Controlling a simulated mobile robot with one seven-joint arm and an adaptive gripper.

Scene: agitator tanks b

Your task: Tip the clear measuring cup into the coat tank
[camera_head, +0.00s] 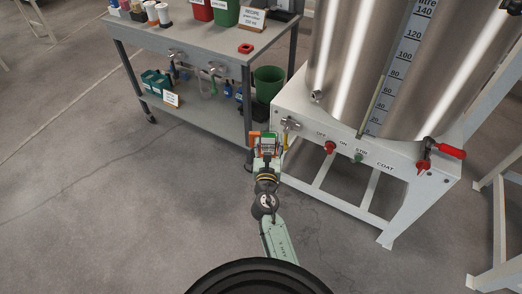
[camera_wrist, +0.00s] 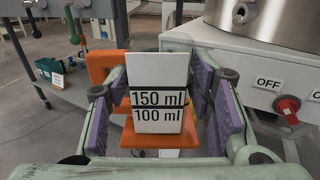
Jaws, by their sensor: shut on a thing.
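My gripper (camera_head: 265,155) is in front of the tank stand, left of the tank. In the wrist view its purple-padded fingers (camera_wrist: 160,105) stand on both sides of the measuring cup (camera_wrist: 158,75) and are shut on it. The cup shows a white scale face marked 150 ml and 100 ml, with orange parts at its left and below. It looks upright; its contents cannot be seen. In the head view the cup (camera_head: 268,142) is small. The steel coat tank (camera_head: 345,60) stands on a white base labelled COAT, to the right; its top is out of view.
The white tank base (camera_head: 400,170) has a red OFF knob (camera_head: 330,147), a green knob and a red-handled valve (camera_head: 445,150). Open floor lies left.

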